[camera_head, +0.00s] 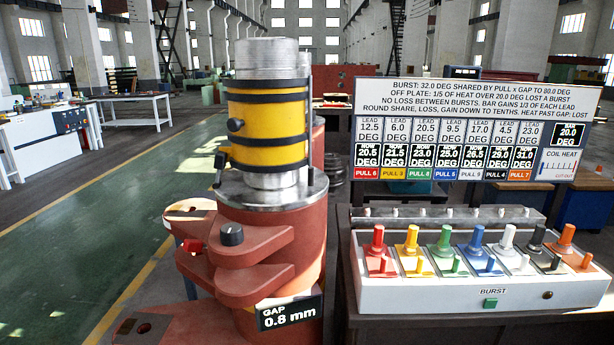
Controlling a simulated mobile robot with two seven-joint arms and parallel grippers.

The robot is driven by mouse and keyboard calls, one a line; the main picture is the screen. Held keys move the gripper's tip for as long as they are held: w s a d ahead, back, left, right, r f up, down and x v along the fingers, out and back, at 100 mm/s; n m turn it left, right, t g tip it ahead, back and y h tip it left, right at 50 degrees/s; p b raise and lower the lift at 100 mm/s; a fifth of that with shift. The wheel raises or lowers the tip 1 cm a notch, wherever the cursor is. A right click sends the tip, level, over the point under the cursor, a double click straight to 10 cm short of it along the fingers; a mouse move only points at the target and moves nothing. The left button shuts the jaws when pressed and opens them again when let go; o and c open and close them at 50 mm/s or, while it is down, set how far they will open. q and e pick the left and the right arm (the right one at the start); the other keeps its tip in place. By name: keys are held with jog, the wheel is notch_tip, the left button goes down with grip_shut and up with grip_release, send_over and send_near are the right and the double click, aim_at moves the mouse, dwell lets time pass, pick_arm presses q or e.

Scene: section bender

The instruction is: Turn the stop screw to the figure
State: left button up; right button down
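A black knob (231,234) with a pale mark on top sits on the red jaw of the machine. It may be the stop screw; no label confirms this. A plate below it (289,313) reads GAP 0.8 mm. The sign (458,108) gives burst and heat rules. Its panels (445,148) show LEAD and NOW degrees, the latter from 20.5 to 31.0, above coloured PULL labels. BAR NOW reads 20.0 DEG (568,134). Neither gripper is in view.
A white console (450,295) at right carries several coloured levers and a green button (490,303) below BURST. A coil heat gauge (558,162) is on the sign. A small red part (193,246) sits left of the jaw knob. Green floor (130,190) is open at left.

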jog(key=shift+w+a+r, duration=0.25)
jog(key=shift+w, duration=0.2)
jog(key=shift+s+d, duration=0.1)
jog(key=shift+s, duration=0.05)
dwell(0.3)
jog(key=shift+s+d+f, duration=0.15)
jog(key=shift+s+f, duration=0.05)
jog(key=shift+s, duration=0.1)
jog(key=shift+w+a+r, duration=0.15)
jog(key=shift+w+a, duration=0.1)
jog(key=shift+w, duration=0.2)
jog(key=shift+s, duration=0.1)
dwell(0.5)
